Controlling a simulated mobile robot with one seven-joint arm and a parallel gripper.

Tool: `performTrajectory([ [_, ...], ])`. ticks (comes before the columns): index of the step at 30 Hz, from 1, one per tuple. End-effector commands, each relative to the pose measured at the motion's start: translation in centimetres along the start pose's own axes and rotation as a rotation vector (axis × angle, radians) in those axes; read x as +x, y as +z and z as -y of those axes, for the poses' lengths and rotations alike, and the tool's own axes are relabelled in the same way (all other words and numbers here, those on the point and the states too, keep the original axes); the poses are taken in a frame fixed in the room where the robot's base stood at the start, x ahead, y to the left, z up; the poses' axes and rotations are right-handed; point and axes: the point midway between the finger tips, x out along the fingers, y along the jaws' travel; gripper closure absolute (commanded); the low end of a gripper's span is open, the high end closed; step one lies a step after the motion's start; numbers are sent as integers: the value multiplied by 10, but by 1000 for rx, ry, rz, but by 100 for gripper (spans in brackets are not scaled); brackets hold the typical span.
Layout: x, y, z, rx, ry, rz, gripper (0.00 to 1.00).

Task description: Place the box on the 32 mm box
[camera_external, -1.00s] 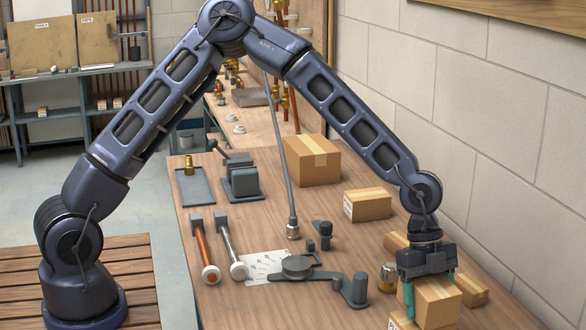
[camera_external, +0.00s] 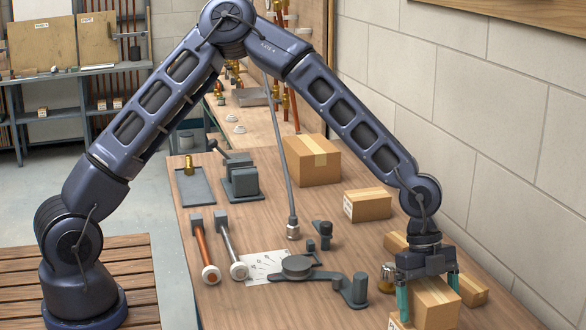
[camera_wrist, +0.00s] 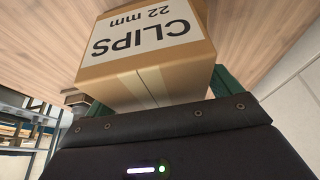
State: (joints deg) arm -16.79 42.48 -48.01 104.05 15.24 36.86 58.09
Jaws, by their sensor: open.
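A cardboard box (camera_external: 436,305) stands between the fingers of my gripper (camera_external: 428,292) at the table's near right. The wrist view shows this box (camera_wrist: 150,80) with a white label reading "CLIPS 22 mm", upside down in the picture. My gripper is open, with one green finger on each side of the box. Another carton with a partly visible white label (camera_external: 396,323) shows low at the left finger, cut by the picture's edge. The 22 mm box appears to be on or just behind it; I cannot tell which. No 32 mm marking is readable.
Small cartons (camera_external: 472,290) lie right of and behind my gripper. A brass fitting (camera_external: 388,275) stands close left. A grey lever tool (camera_external: 330,277), a labelled carton (camera_external: 367,205) and a larger carton (camera_external: 312,160) are farther away. The block wall (camera_external: 500,150) is at right.

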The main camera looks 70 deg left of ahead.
Motion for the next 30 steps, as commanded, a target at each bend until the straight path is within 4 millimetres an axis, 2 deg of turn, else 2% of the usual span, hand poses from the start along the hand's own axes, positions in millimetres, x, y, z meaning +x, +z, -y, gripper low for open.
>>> performTrajectory([
  [15,-91,1,1,-1,-3,0,10],
  [21,-111,0,0,-1,-1,0,10],
  [25,-118,0,-2,-6,-3,8,10],
  [30,-129,7,-20,-56,-17,73,10],
])
